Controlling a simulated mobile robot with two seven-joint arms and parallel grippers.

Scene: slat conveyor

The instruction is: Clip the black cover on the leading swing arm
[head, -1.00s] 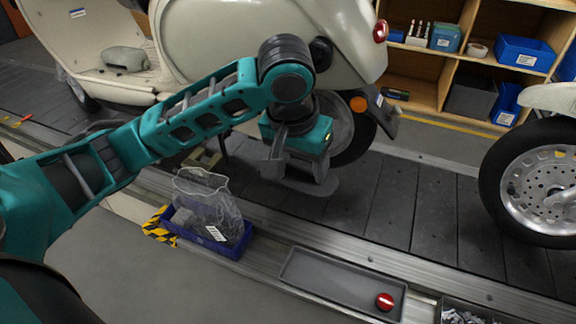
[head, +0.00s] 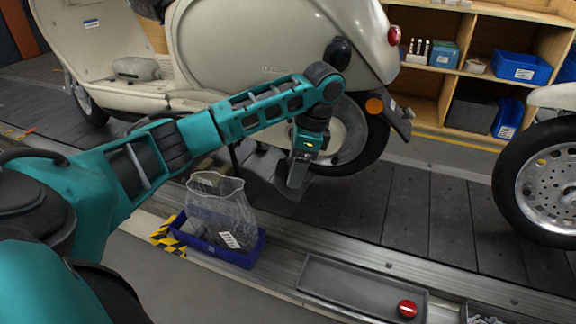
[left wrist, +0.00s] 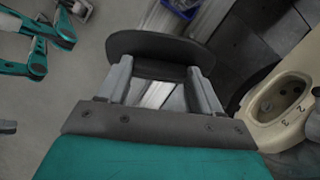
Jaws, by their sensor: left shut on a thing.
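My left gripper (head: 297,178) is shut on the black cover (head: 265,165), held low beside the cream scooter's rear wheel. In the left wrist view the cover (left wrist: 160,45) is a dark, rounded plate across the tips of the gripper's fingers (left wrist: 160,82). Part of it is hidden behind the gripper in the head view. I cannot tell for sure whether this is the swing arm. My right gripper is not seen.
A blue bin (head: 240,258) with a clear bag (head: 218,205) stands at the conveyor's near edge. A grey tray (head: 345,283) holds a red round button (head: 407,309). A second scooter's wheel (head: 540,185) is at right. Shelves with blue boxes (head: 522,62) stand behind. Dark slats (head: 400,205) between the scooters are clear.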

